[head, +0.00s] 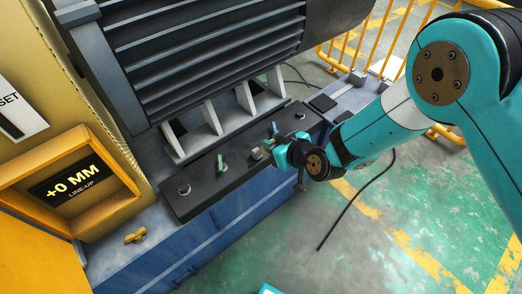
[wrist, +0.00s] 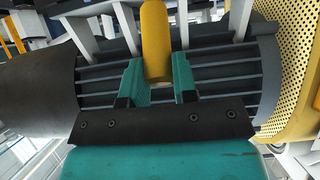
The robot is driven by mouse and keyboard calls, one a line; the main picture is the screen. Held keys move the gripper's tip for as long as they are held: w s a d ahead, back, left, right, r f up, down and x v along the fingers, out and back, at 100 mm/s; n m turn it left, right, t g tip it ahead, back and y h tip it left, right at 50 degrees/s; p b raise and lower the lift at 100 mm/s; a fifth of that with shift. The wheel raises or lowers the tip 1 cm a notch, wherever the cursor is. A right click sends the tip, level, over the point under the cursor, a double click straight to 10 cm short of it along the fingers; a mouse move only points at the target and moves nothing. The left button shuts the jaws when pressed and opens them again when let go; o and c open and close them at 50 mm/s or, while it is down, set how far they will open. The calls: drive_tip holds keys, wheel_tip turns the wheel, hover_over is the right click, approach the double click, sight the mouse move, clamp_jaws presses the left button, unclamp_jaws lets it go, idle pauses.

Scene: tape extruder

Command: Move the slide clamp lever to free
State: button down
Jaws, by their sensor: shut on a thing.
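A yellow lever handle (wrist: 155,38), which I take to be the slide clamp lever, stands between the two teal fingers of my gripper (wrist: 157,72) in the wrist view. My gripper is shut on it. In the head view my gripper (head: 268,150) is at the right part of the dark slide plate (head: 205,199) below the big motor. A small bit of yellow shows at the fingertips there; the rest of the lever is hidden by my gripper. No label for free can be read.
A green lever (head: 221,165) and a round bolt (head: 184,189) stand on the plate left of my gripper. The ribbed motor (head: 200,45) rises close behind. A yellow knob (head: 135,236) sits on the blue base. A "+0 MM LINE-UP" display (head: 75,185) is at left.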

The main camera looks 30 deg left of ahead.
drive_tip(key=shift+s+d+f+b, duration=0.35)
drive_tip(key=shift+d+f+b, duration=0.15)
drive_tip(key=shift+d+f, duration=0.25)
drive_tip(key=shift+s+d+f+b, duration=0.3)
drive_tip(key=shift+d+f+b, duration=0.15)
drive_tip(key=shift+d+f, duration=0.3)
drive_tip(key=shift+r, duration=0.15)
drive_tip(key=shift+s+d+f+b, duration=0.25)
drive_tip(key=shift+d+f+b, duration=0.35)
drive_tip(key=shift+f+b, duration=0.25)
drive_tip(key=shift+s+d+f+b, duration=0.2)
drive_tip(key=shift+d+f+b, duration=0.35)
drive_tip(key=shift+f+b, duration=0.3)
drive_tip(key=shift+s+d+f+b, duration=0.1)
drive_tip(key=shift+d+f+b, duration=0.1)
drive_tip(key=shift+f+b, duration=0.45)
drive_tip(key=shift+s+d+f+b, duration=0.1)
drive_tip(key=shift+d+f+b, duration=0.15)
drive_tip(key=shift+f+b, duration=0.4)
drive_tip(key=shift+s+d+f+b, duration=0.1)
drive_tip(key=shift+d+f+b, duration=0.1)
drive_tip(key=shift+f+b, duration=0.45)
